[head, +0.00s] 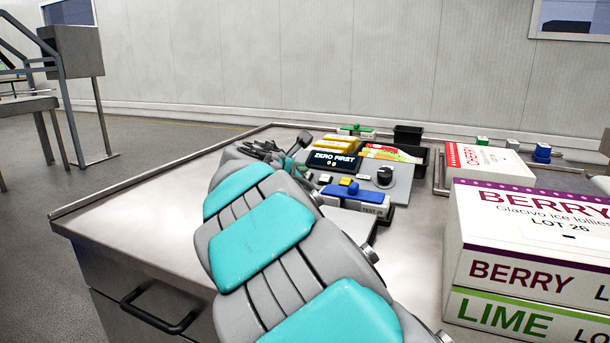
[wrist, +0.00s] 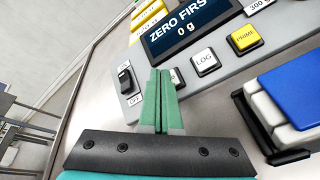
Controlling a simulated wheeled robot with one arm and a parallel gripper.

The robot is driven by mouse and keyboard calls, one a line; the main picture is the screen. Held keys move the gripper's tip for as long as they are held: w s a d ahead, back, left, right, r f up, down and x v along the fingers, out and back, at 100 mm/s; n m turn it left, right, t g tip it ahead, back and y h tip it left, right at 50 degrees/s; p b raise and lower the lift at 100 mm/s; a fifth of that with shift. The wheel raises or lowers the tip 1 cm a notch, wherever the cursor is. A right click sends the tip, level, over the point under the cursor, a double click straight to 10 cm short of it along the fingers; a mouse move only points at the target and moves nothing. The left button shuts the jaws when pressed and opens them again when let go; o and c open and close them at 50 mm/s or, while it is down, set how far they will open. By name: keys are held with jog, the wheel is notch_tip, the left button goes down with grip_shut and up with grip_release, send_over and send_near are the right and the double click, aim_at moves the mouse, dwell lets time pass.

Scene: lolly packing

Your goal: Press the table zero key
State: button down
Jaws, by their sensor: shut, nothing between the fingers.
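My gripper (wrist: 160,75) is shut and empty in the wrist view, its two green fingers together. Their tips overlap the left side of a pale key (wrist: 178,77) on the grey control panel (wrist: 222,84). That key's label is mostly hidden, and I cannot tell whether the tips touch it. To its right are a white LOG key (wrist: 205,62) and a yellow PRIME key (wrist: 244,40). The display (wrist: 187,28) above reads "ZERO FIRST" and "0 g"; it also shows in the head view (head: 332,161). My arm hides much of the panel's left side there.
A black rocker switch (wrist: 126,80) is left of the fingers. A blue-topped block (wrist: 293,88) stands close on the right. In the head view, a black knob (head: 384,176) is on the panel, and berry (head: 530,235) and lime (head: 500,316) boxes are stacked right. The table's left side is clear.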

jog(key=shift+w+d+f, duration=0.1)
jog(key=shift+w+f, duration=0.1)
jog(key=shift+f, duration=0.25)
dwell(0.6)
dwell(0.4)
jog(key=shift+s+r+p, duration=0.4)
jog(key=shift+r+p, duration=0.4)
jog(key=shift+p, duration=0.05)
jog(key=shift+s+a+r+p, duration=0.15)
jog(key=shift+r, duration=0.25)
jog(key=shift+s+a+r+p, duration=0.1)
jog(key=shift+s+r+p, duration=0.05)
jog(key=shift+r, duration=0.25)
jog(key=r, duration=0.1)
jog(key=s+r, duration=0.1)
jog(key=r, duration=0.1)
jog(key=shift+s+a, duration=0.2)
jog(key=shift+a, duration=0.1)
